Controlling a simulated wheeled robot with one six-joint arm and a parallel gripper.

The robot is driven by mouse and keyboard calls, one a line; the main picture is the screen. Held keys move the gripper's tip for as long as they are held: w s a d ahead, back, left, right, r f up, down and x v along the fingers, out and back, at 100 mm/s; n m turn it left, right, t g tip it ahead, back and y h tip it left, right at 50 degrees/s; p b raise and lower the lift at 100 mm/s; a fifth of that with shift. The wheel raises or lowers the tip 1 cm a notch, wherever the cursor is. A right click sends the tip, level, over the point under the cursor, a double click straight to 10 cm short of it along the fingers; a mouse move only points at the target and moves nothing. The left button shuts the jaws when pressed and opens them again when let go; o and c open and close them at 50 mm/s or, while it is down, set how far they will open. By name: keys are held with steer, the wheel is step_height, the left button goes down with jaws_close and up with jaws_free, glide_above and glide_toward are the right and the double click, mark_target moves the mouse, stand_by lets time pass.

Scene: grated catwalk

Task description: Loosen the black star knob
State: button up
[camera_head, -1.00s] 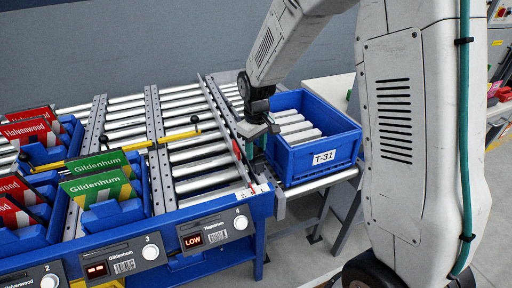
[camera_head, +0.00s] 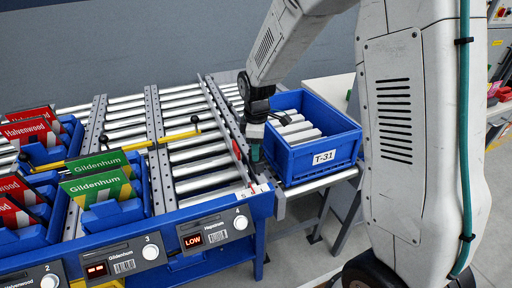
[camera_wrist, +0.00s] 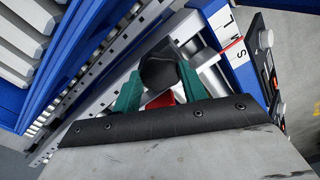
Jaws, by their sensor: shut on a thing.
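The black star knob (camera_wrist: 159,70) shows in the wrist view between the two green fingers of my gripper (camera_wrist: 160,84), one on each side of it. My gripper is shut on the knob. A small red part (camera_wrist: 162,98) shows just below the knob, between the fingers. In the head view, my gripper (camera_head: 255,150) points down at the right edge of the roller lanes, beside the blue tote. The knob is hidden behind my gripper there.
The blue tote (camera_head: 341,156) marked T-31 stands close to the right of my gripper, with pale bars inside. Roller lanes (camera_head: 190,157) and a yellow bar (camera_head: 182,137) lie to the left. A blue front panel with displays (camera_head: 193,240) is nearer the camera.

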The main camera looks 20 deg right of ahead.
stand_by(0.4)
steer(key=o, duration=1)
steer(key=shift+c, duration=0.2)
step_height(320, 180, up, 8)
steer(key=shift+f, duration=0.1)
